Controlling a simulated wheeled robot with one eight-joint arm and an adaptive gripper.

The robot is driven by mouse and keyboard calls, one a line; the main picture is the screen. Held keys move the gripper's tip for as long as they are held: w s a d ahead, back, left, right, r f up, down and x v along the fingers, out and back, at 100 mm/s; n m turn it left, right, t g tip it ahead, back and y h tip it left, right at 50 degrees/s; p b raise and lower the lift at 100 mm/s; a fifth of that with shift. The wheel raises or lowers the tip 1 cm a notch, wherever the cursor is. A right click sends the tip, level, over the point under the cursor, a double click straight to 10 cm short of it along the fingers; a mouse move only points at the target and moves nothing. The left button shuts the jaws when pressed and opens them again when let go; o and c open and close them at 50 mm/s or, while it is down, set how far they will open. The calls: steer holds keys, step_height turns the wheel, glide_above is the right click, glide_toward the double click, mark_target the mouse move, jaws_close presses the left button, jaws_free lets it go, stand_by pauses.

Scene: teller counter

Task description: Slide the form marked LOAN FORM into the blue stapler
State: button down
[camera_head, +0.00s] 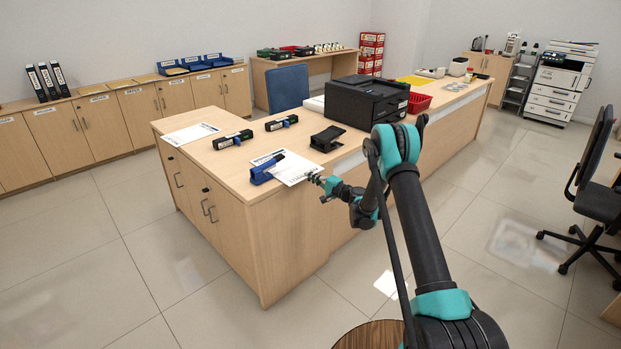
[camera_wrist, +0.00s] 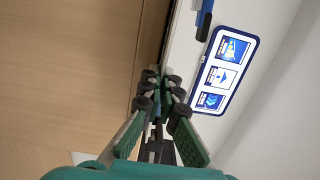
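The blue stapler (camera_head: 262,176) sits near the left front of the counter top (camera_head: 222,172). A white printed form (camera_head: 292,169) lies right beside it, its left edge meeting or overlapping the stapler; its heading is too small to read. My gripper (camera_head: 313,179) is at the form's right end, by the counter's edge. In the wrist view, the fingertips (camera_wrist: 160,82) are close together with a narrow gap. I cannot tell whether the form's edge is between them. A blue part that may be the stapler shows at the top (camera_wrist: 203,22).
Two black staplers with labels (camera_head: 232,140) (camera_head: 281,123) and a black stand (camera_head: 327,140) stand behind. Another printed sheet (camera_head: 188,134) lies at the back left. A black printer (camera_head: 366,101) and red basket (camera_head: 418,102) are farther right. A sign with blue pictures (camera_wrist: 223,71) shows in the wrist view.

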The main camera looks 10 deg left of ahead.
steer(key=c, duration=2.3)
jaws_free()
steer(key=o, duration=0.7)
steer(key=shift+c, duration=0.2)
